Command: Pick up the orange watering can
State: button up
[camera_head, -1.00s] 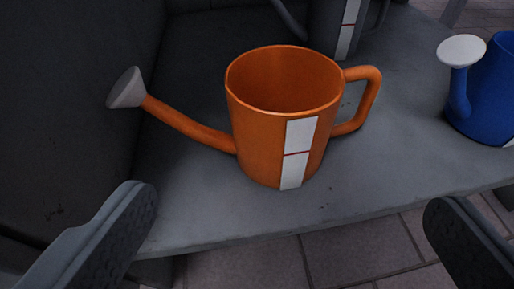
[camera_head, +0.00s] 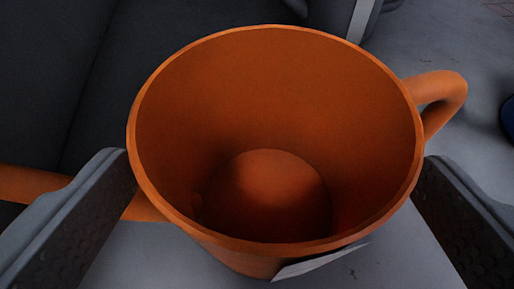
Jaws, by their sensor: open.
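The orange watering can (camera_head: 275,110) stands upright, large and close in the middle of the view. I look down into its empty inside. Its handle (camera_head: 440,95) sticks out at the right, and part of its spout (camera_head: 35,184) runs off to the left behind my left finger. A white label (camera_head: 320,262) shows low on its front. My gripper (camera_head: 278,175) is open, with one finger at each side of the can near its rim. Whether either finger touches the can I cannot tell.
The can stands on a grey surface (camera_head: 400,262). A dark grey wall or panel (camera_head: 50,80) is at the left. A grey object with a white strip (camera_head: 360,18) is behind the can. A sliver of a blue object (camera_head: 508,118) shows at the right edge.

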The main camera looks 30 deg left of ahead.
aim_at(271, 100)
jog(key=shift+x, duration=2.2)
jog(key=shift+s+f, duration=0.1)
jog(key=shift+f, duration=0.1)
jog(key=c, duration=0.7)
jog(key=shift+r, duration=0.15)
